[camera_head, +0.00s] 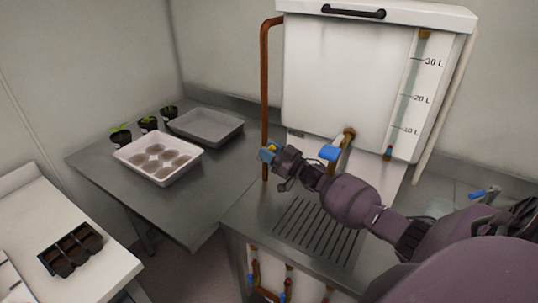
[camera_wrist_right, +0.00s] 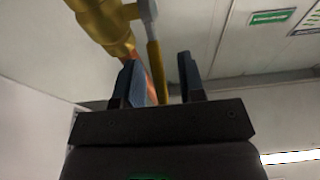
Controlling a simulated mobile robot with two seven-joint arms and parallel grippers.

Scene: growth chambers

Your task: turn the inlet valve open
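The inlet valve (camera_head: 272,147) sits on the copper pipe (camera_head: 265,90) left of the white tank, small and partly hidden by my right gripper (camera_head: 275,155). In the right wrist view its brass body (camera_wrist_right: 104,22) is at the upper left. A lever with a yellow grip (camera_wrist_right: 156,70) hangs down from it. The fingers of my right gripper (camera_wrist_right: 162,82) stand apart, with the lever between them, nearer the left finger. A gap shows at the right finger; contact with the left one cannot be told. My left gripper is not in view.
The white tank (camera_head: 345,75) stands behind my right arm, with a blue-handled tap (camera_head: 329,153) just right of the gripper. A drain grate (camera_head: 318,230) lies below. A white tray (camera_head: 158,178), a grey tray (camera_head: 206,117) and small pots stand on the left bench.

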